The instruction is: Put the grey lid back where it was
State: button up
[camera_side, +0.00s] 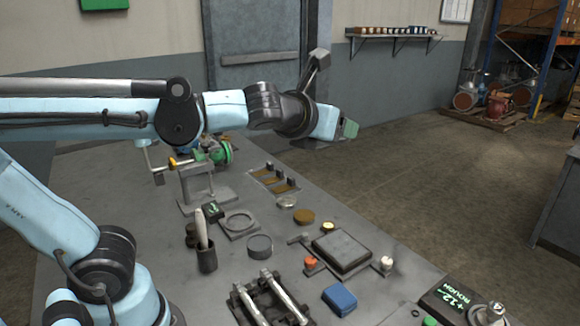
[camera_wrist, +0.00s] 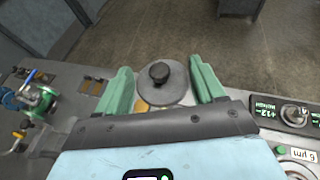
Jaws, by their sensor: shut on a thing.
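The grey lid (camera_wrist: 172,96), a round disc with a black knob (camera_wrist: 159,73), is between the green fingers of my gripper (camera_wrist: 161,80) in the wrist view. My gripper is shut on it. In the side view my gripper (camera_side: 346,130) is high above the bench, and only a thin grey edge shows below it, perhaps the lid. On the bench in the side view are a ring on a square plate (camera_side: 239,222) and a round dark grey pot (camera_side: 260,246). I cannot tell which place the lid came from.
The grey bench (camera_side: 120,215) is crowded. It holds a green valve fixture (camera_side: 220,153), a cup with a pale rod (camera_side: 206,258), a dark square block (camera_side: 341,250), a blue box (camera_side: 340,299), metal rails (camera_side: 272,298) and a display (camera_side: 450,300). The air around my gripper is clear.

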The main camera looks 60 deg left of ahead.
jog(key=a+f+n+g+y, duration=0.8)
jog(key=a+f+n+g, duration=0.4)
jog(key=f, duration=0.6)
jog(key=a+n, duration=0.2)
jog(key=a, duration=0.1)
jog(key=shift+w+a+g+y, duration=0.3)
jog(key=shift+w+a+y, duration=0.05)
jog(key=shift+w+y, duration=0.05)
jog(key=shift+a+f, duration=0.1)
send_over(261, 204)
notch_tip(261, 204, down, 7)
jog(key=shift+r, duration=0.1)
jog(key=shift+f, duration=1.85)
jog(key=shift+f, duration=0.2)
